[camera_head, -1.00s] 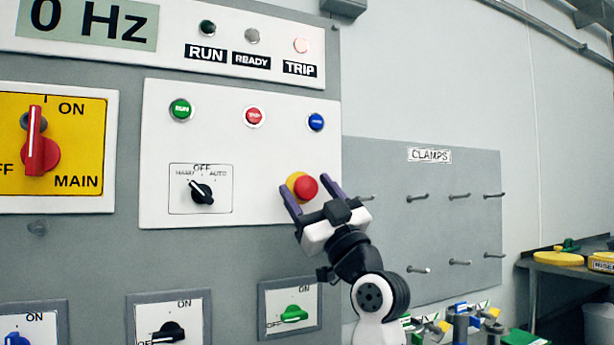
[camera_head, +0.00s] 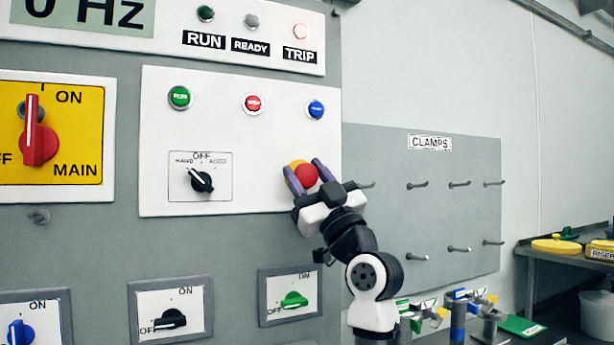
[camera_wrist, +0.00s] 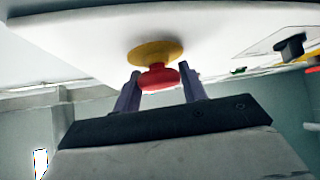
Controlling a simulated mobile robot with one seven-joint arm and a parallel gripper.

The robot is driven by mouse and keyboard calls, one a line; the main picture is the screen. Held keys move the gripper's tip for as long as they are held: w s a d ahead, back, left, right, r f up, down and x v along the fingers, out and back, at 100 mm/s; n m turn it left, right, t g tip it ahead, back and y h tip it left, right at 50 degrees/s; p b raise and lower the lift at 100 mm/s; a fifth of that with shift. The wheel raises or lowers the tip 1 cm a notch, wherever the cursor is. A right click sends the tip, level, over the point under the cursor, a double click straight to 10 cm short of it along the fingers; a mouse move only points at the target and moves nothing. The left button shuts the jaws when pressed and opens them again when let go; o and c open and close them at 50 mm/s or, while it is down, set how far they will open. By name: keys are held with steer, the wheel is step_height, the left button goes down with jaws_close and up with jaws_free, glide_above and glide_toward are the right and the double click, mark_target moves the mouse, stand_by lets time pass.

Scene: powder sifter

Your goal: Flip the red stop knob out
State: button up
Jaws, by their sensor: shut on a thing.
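The red stop knob (camera_head: 306,175) is a round mushroom head on a yellow base (camera_head: 295,166), at the lower right of the white control panel. My gripper (camera_head: 303,166) is at the knob, with one purple finger on each side of it. The wrist view shows the red knob (camera_wrist: 157,79) between the fingers, under the yellow disc (camera_wrist: 155,52). My gripper is shut on the knob. The exact finger contact is hard to see, and my fingers hide part of the knob's sides.
Above on the panel (camera_head: 160,140) are green, red (camera_head: 252,103) and blue buttons, with a black selector switch (camera_head: 201,181) to the left. A green switch (camera_head: 293,300) sits below. The clamps board (camera_head: 430,220) with protruding pegs is to the right.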

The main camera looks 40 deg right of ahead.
steer(key=shift+s+a+f+b, duration=0.1)
steer(key=shift+s+a+b, duration=0.05)
steer(key=shift+s+b, duration=0.4)
steer(key=o, duration=1)
steer(key=shift+h, duration=0.3)
steer(key=o, duration=0.4)
steer(key=shift+s, duration=0.1)
steer(key=shift+s+f, duration=0.2)
steer(key=shift+f, duration=0.05)
steer(key=b+v, duration=0.5)
steer(key=v, duration=0.8)
